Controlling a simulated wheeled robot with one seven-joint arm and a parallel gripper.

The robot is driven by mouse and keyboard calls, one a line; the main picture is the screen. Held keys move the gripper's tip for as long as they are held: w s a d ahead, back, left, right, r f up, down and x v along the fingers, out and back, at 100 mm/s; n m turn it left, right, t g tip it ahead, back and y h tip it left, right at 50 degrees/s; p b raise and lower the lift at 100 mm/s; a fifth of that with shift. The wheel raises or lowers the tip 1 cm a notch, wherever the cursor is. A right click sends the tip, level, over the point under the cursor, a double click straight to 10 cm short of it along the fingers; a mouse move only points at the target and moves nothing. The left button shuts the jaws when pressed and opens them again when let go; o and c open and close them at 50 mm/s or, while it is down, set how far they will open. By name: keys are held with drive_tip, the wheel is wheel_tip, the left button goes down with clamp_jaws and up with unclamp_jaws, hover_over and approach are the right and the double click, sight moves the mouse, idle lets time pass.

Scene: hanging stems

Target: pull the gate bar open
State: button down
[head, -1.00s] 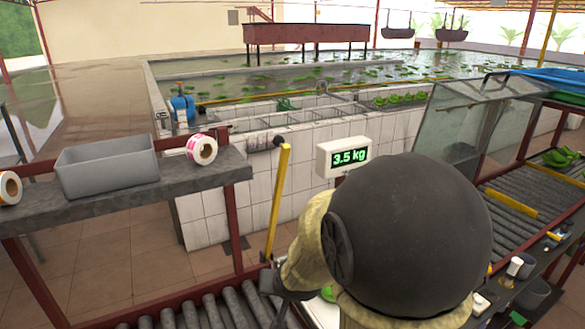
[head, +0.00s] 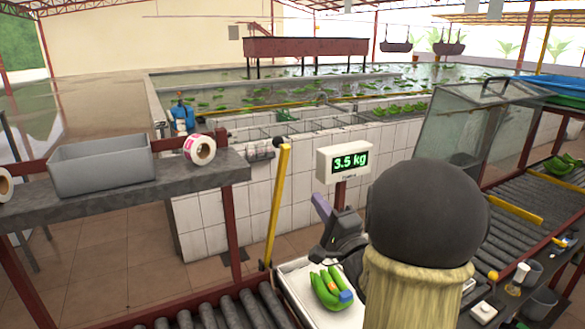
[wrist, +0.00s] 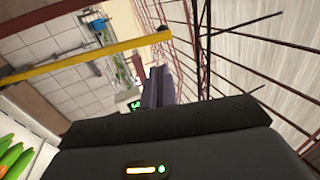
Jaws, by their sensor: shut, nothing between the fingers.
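The gate bar (head: 275,210) is a yellow bar standing upright, slightly tilted, at the end of the roller conveyor. A dark knob shows beside its top. In the wrist view the bar (wrist: 85,60) crosses the upper left. My gripper (head: 319,205) has purple fingers and is to the right of the bar in the head view, with a visible gap between them. The fingers are shut and empty, pointing up and left. In the wrist view the fingers (wrist: 157,88) show beyond the dark gripper body. My arm covers part of the area right of the scale.
Green bananas (head: 328,290) lie on a white scale tray (head: 296,290) below my gripper. A scale display (head: 343,161) reading 3.5 kg stands behind it. Rollers (head: 215,312) run at the front. A grey shelf (head: 120,190) with a bin and label rolls is at left.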

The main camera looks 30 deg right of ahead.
drive_tip(key=p, duration=0.7)
approach(287, 156)
drive_tip(key=x, duration=0.6)
drive_tip(key=shift+w+r, duration=0.1)
drive_tip(key=shift+w, duration=0.35)
